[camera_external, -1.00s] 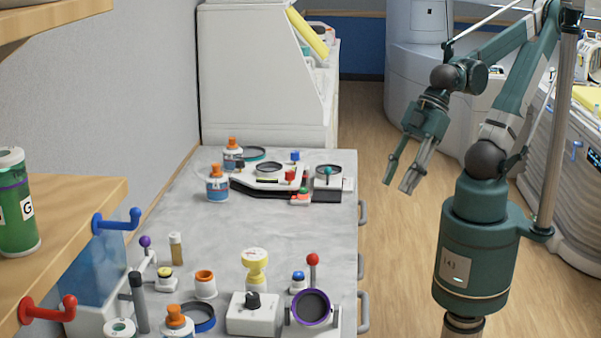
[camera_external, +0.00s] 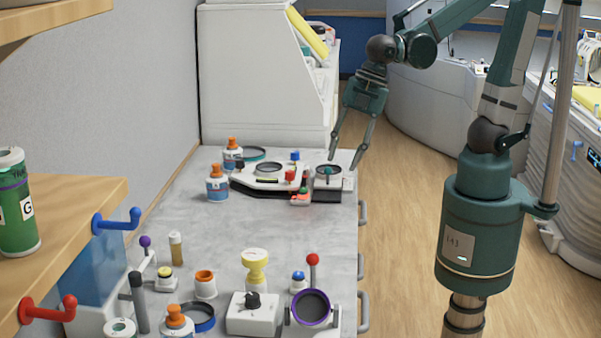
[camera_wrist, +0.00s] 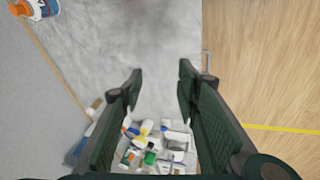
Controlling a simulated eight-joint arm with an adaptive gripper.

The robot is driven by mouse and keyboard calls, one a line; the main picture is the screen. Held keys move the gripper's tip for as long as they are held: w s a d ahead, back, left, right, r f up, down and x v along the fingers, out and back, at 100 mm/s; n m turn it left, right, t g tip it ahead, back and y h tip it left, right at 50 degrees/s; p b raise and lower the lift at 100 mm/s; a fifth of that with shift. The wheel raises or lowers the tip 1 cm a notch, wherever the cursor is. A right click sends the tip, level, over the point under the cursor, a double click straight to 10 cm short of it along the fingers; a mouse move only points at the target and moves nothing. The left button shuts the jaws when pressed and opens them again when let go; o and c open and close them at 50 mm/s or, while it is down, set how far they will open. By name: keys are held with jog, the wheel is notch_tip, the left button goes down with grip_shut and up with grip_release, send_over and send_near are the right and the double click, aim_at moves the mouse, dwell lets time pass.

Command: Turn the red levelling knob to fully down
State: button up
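A small red knob (camera_external: 291,176) sits on the white and black device (camera_external: 262,181) at the far end of the grey bench in the external view. A second red, ball-topped knob (camera_external: 313,259) stands on a stem near the purple-rimmed ring at the front; I cannot tell which is the levelling knob. My gripper (camera_external: 344,162) is open and empty, pointing down above the device's right end, near the bench's right edge. In the wrist view my gripper (camera_wrist: 161,72) shows spread fingers with bare bench between them. I cannot pick out the red knob there.
Two orange-capped bottles (camera_external: 217,184) stand left of the device; one bottle (camera_wrist: 38,8) shows in the wrist view. Several knobs and jars crowd the bench's front. The middle of the bench (camera_external: 240,225) is clear. A white cabinet (camera_external: 262,80) stands behind.

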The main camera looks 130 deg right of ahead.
jog(key=w+d+n+g+p, duration=0.2)
jog(key=d+n+p, duration=0.3)
jog(key=d, duration=0.7)
jog(key=n+g+y+p, duration=0.1)
jog(key=n+p, duration=0.3)
jog(key=p, duration=0.2)
send_near(290, 171)
jog(key=shift+w+a+f, duration=0.2)
jog(key=shift+w, duration=0.2)
jog(key=shift+s+d+f, duration=0.15)
jog(key=shift+d+f, duration=0.05)
jog(key=shift+d, duration=0.05)
jog(key=shift+f, duration=0.1)
jog(key=shift+f, duration=3.8)
jog(key=c, duration=0.9)
